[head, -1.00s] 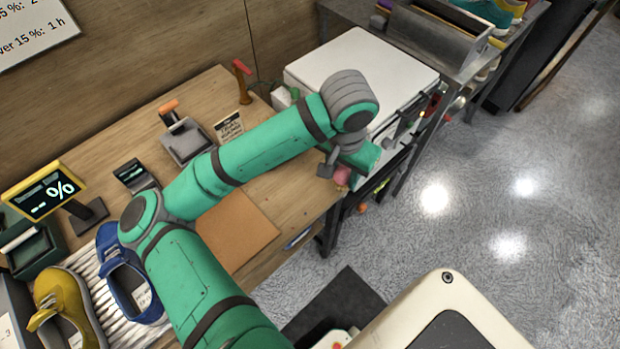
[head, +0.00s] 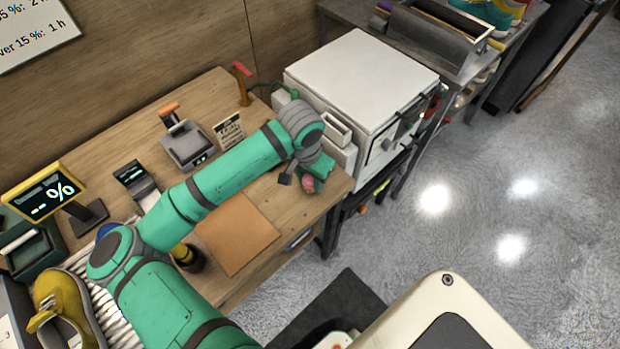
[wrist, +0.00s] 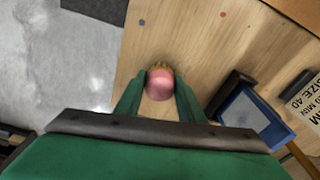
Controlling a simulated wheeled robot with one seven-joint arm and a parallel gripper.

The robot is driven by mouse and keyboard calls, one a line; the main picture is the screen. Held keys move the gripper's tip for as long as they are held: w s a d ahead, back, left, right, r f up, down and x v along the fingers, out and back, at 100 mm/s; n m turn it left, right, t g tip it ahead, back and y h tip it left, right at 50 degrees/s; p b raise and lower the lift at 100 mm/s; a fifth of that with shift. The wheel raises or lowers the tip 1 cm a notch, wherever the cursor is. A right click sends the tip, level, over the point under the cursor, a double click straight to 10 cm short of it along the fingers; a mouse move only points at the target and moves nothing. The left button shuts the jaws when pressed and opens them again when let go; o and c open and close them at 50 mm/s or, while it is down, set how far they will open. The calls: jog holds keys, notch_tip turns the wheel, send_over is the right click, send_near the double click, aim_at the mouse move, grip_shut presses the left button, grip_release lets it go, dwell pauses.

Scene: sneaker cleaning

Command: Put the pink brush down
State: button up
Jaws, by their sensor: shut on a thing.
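The pink brush (wrist: 160,84) shows in the wrist view as a round pink end with a tan part beyond it. My gripper (wrist: 159,95) is shut on it, with one green finger on each side. In the head view the pink brush (head: 309,184) shows below my wrist at the right end of the wooden table (head: 322,205). My gripper (head: 312,178) is mostly hidden there by my own wrist. I cannot tell whether the brush touches the tabletop.
A white box-shaped machine (head: 360,75) stands right of the table. A brown mat (head: 238,238), a small sign (head: 230,130) and a scale-like device (head: 187,143) are on the table. A yellow shoe (head: 62,305) is at the left. Bare wood surrounds the brush in the wrist view.

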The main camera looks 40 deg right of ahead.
aim_at(307, 180)
jog(key=shift+f, duration=0.2)
jog(key=o, duration=1)
jog(key=shift+r, duration=0.15)
jog(key=r, duration=0.7)
jog(key=a+r, duration=0.1)
jog(key=r, duration=0.2)
jog(key=shift+s+r, duration=0.1)
jog(key=shift+r, duration=0.1)
